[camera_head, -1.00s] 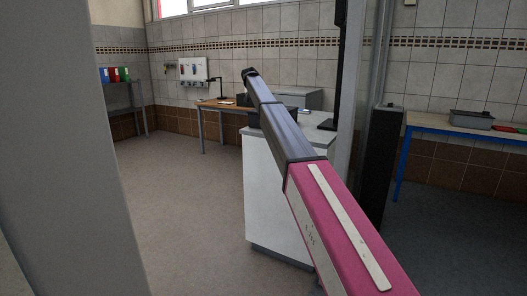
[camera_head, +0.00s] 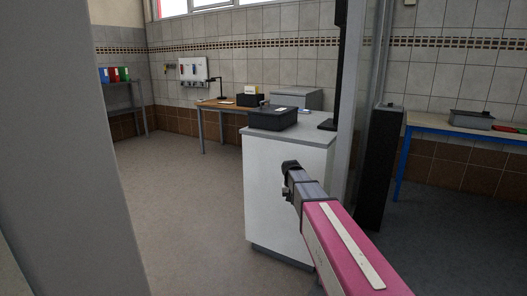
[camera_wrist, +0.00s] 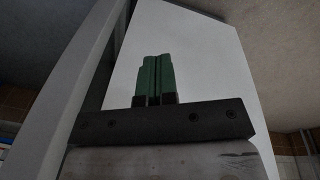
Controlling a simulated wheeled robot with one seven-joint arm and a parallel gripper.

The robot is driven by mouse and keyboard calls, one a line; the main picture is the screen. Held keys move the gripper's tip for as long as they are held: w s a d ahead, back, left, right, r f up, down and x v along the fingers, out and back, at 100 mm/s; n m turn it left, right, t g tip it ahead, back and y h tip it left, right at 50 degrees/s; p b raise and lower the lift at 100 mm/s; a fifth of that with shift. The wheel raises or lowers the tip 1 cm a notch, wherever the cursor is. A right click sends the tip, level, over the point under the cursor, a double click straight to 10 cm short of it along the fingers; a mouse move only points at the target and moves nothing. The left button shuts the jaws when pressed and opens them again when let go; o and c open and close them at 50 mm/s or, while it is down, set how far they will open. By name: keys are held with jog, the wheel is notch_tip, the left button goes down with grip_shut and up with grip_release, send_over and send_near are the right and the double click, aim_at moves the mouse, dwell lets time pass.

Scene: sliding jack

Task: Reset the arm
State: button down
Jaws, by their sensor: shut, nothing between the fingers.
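My arm, with its pink link, reaches forward from the bottom right of the head view. Its dark end is low, in front of the white cabinet (camera_head: 272,190). In the wrist view my gripper (camera_wrist: 155,62) shows two green fingers side by side, shut together with nothing between them. The white cabinet (camera_wrist: 205,60) fills much of the background there, and I cannot tell the exact gap to it. In the head view the fingers are too small or hidden to make out.
A black bin (camera_head: 273,119) stands on the cabinet top. A dark post (camera_head: 377,170) stands right of the cabinet. A blue-legged table (camera_head: 440,123) with a grey tray (camera_head: 471,119) is at the right. A grey column (camera_head: 65,150) blocks the left. Open floor (camera_head: 185,200) lies left of the cabinet.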

jog(key=s+d+f, duration=0.1)
jog(key=s+f, duration=0.2)
jog(key=s, duration=0.6)
jog(key=s+d+f+y, duration=0.1)
jog(key=s+d+f, duration=0.1)
jog(key=s, duration=0.7)
jog(key=s+d+f+g, duration=0.1)
jog(key=s+d+f, duration=0.1)
jog(key=s+f, duration=0.3)
jog(key=s, duration=0.4)
jog(key=shift+n, duration=0.3)
jog(key=shift+s+d, duration=0.1)
